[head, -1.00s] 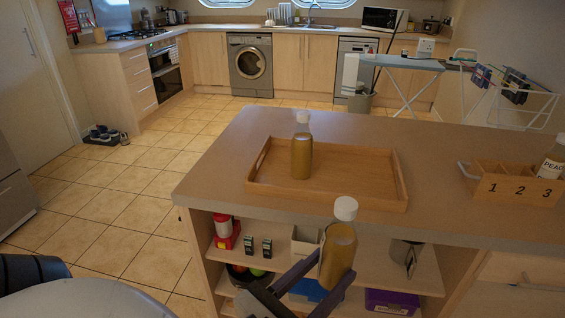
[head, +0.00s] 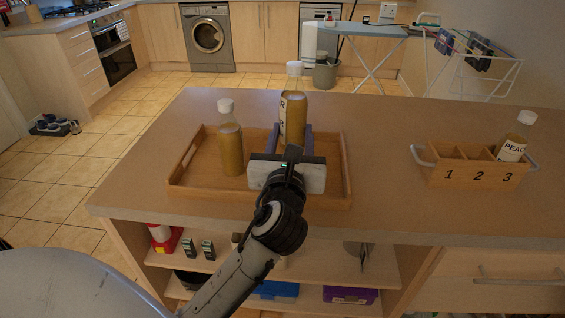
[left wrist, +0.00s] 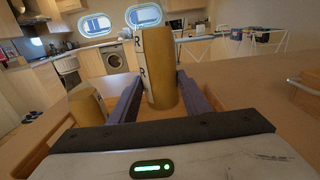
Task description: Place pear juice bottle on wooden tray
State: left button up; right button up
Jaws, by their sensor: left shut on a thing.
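My left gripper (head: 292,140) is shut on a bottle of yellow-brown juice (head: 293,112) with a white cap. It holds the bottle upright over the far part of the wooden tray (head: 330,203). The held bottle (left wrist: 158,72) also shows in the left wrist view between the two fingers, with a letter R on its label edge. Its base is hidden in the head view, and I cannot tell whether it touches the tray. A similar bottle (head: 231,150) stands in the tray to the left of the held one, apart from it. My right gripper is not in view.
A wooden caddy (head: 476,177) numbered 1, 2, 3 stands on the counter at right, with a peach-labelled bottle (head: 516,138) in compartment 3. The counter between tray and caddy is clear. Shelves below hold a purple box (head: 350,296) and other items.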

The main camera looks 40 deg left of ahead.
pick_arm(q)
notch_tip(320, 180, down, 7)
jog(key=shift+s+f+b, duration=0.15)
jog(key=shift+b, duration=1)
jog(key=shift+f, duration=0.3)
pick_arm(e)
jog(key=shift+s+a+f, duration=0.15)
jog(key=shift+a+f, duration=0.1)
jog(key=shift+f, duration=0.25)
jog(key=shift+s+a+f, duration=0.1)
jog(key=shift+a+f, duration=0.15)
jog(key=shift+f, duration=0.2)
pick_arm(q)
jog(key=o, duration=1)
jog(key=shift+f, duration=0.25)
jog(key=o, duration=0.4)
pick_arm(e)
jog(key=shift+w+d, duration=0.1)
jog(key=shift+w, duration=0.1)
pick_arm(q)
jog(key=shift+r, duration=0.15)
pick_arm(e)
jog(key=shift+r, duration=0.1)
